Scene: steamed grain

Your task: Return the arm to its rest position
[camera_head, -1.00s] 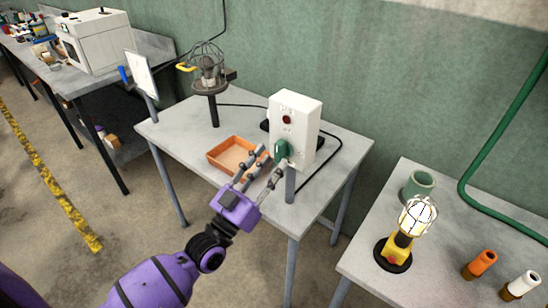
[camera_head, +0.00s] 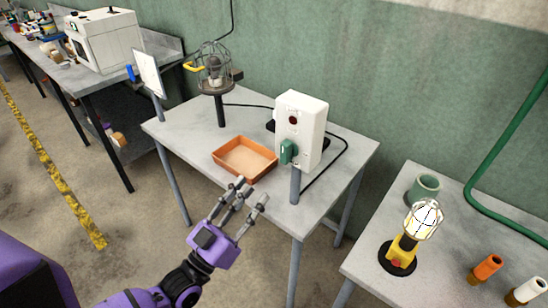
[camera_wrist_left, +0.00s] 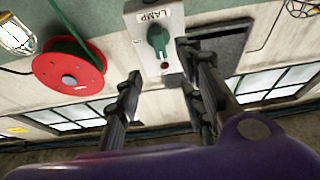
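My left gripper (camera_head: 240,207) is purple with grey fingers. In the head view it is open and empty, in front of the table's near edge and below the orange tray. The white switch box (camera_head: 301,122) stands on a post at the table, with a green knob (camera_head: 288,151) on its front. In the left wrist view the box, marked LAMP, and its green knob (camera_wrist_left: 158,40) show beyond the spread fingers (camera_wrist_left: 165,95), apart from them. My right gripper is in neither view.
The orange tray (camera_head: 245,158) lies on the middle table. A caged lamp (camera_head: 214,72) stands at its back left. The right table holds a lit yellow work lamp (camera_head: 405,240), a green cup (camera_head: 425,187) and orange and white cylinders (camera_head: 487,267). Open floor lies left of the middle table.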

